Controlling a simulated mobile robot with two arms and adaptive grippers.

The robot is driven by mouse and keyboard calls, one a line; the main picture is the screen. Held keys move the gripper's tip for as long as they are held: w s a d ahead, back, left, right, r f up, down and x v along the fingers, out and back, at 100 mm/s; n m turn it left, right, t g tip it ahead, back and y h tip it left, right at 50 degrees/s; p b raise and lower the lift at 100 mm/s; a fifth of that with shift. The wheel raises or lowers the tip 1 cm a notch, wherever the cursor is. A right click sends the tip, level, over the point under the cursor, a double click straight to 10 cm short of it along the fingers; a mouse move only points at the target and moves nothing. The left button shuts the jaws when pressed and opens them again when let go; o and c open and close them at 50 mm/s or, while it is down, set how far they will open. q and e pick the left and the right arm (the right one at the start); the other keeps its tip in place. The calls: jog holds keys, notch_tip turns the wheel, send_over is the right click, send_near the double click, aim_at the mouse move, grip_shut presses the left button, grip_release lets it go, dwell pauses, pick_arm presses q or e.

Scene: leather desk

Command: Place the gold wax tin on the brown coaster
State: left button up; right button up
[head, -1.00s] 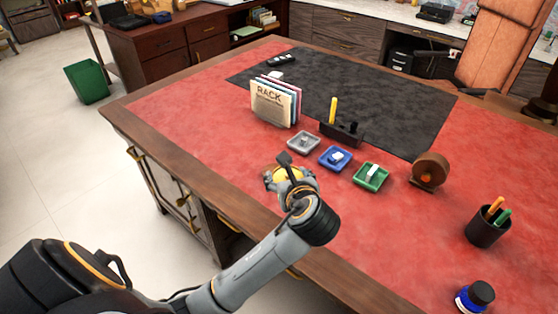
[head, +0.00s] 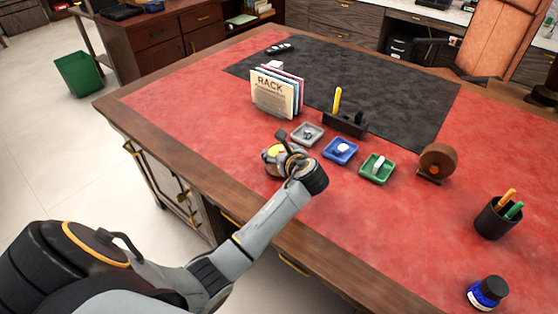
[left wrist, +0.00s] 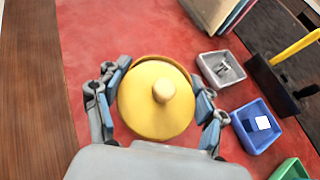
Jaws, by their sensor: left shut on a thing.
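The gold wax tin (head: 273,151) is round and yellow, with a small pale knob on its lid. In the left wrist view the tin (left wrist: 150,115) sits upright between the two fingers of my left gripper (left wrist: 158,105), which is shut on its sides. In the head view my left gripper (head: 285,157) and wrist cover part of the tin, over the red desk top near its front edge. A thin brown arc, perhaps the coaster (left wrist: 150,58), shows behind the tin's far rim. I cannot tell whether the tin touches it. My right gripper is not in view.
A grey tray (head: 296,139), a blue tray (head: 329,155) and a green tray (head: 365,177) stand in a row right of the tin. A file rack (head: 272,96) and a black pen stand (head: 345,125) are behind. The red surface left of the tin is clear.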

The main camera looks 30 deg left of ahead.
pick_arm(q)
jog(key=shift+w+a+f, duration=0.35)
jog(key=shift+w+f, duration=0.1)
jog(key=shift+f, duration=0.15)
jog(key=f, duration=0.3)
jog(key=shift+w+a+f, duration=0.1)
jog(key=shift+w+a, duration=0.05)
jog(key=shift+a, duration=0.05)
jog(key=shift+f, duration=0.25)
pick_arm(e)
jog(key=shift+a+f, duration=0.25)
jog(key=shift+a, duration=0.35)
pick_arm(q)
jog(key=shift+f, duration=0.1)
jog(key=o, duration=1.3)
jog(key=shift+c, duration=0.2)
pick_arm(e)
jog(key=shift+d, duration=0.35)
